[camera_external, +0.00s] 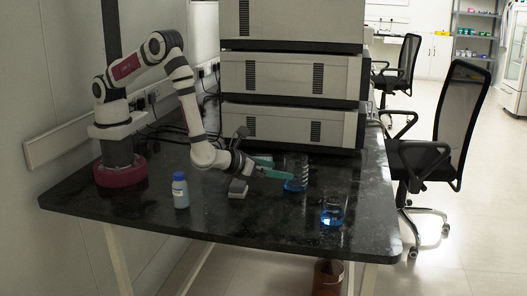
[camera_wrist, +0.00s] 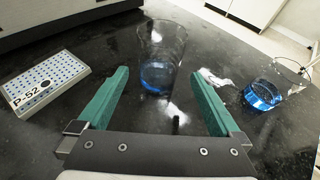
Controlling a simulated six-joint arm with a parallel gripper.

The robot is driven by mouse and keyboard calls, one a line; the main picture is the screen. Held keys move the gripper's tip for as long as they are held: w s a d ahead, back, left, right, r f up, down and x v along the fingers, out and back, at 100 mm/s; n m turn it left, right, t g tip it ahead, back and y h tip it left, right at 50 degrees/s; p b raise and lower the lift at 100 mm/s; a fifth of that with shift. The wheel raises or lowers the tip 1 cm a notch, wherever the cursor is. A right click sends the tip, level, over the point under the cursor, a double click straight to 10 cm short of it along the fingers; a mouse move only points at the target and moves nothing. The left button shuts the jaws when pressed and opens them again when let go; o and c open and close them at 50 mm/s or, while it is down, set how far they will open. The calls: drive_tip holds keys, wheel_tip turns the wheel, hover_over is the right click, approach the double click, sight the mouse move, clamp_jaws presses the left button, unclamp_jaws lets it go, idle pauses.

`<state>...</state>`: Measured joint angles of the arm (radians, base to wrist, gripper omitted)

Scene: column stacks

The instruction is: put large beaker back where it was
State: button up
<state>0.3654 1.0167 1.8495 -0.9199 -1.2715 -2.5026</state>
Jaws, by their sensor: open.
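The large beaker (camera_external: 297,172) is clear glass with a little blue liquid at its bottom. It stands upright on the black table, in front of the stacked grey units. My gripper (camera_external: 281,168) reaches low toward it, with its teal fingers apart. In the wrist view the large beaker (camera_wrist: 161,50) stands ahead, in line with the gap between the fingertips (camera_wrist: 160,76). No grip on it shows.
A smaller beaker (camera_external: 333,212) with blue liquid stands near the right front edge; it also shows in the wrist view (camera_wrist: 264,95). A white bottle (camera_external: 180,190) stands front left. A tray marked P-52 (camera_wrist: 45,82) lies left in the wrist view. The stacked units (camera_external: 290,125) block the back.

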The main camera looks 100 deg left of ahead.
drive_tip(key=shift+s+d+r, duration=0.2)
drive_tip(key=shift+s+d, duration=0.2)
drive_tip(key=w+d+r+m+t+h, duration=0.1)
drive_tip(key=w+d+r+m+h, duration=0.1)
drive_tip(key=d+r+m+h, duration=0.75)
drive_tip(key=s+r+m+g+h, duration=0.1)
drive_tip(key=s+r+m+g, duration=0.15)
drive_tip(key=s+m, duration=0.55)
drive_tip(key=s+r+m+g+h, duration=0.1)
drive_tip(key=s+r+m, duration=0.25)
drive_tip(key=m, duration=0.95)
drive_tip(key=s+a+m+g+y, duration=0.1)
drive_tip(key=s+a+m, duration=0.3)
drive_tip(key=s, duration=0.5)
drive_tip(key=s+a+r+m+g+y, duration=0.1)
drive_tip(key=s+a+m+g, duration=0.2)
drive_tip(key=s+m, duration=0.5)
drive_tip(key=s+a+m+g+y, duration=0.2)
drive_tip(key=s+a+m, duration=0.3)
drive_tip(key=s+m, duration=0.3)
drive_tip(key=shift+s+a+r+g, duration=0.25)
drive_tip(key=shift+s+g, duration=0.3)
drive_tip(key=shift+s, duration=0.3)
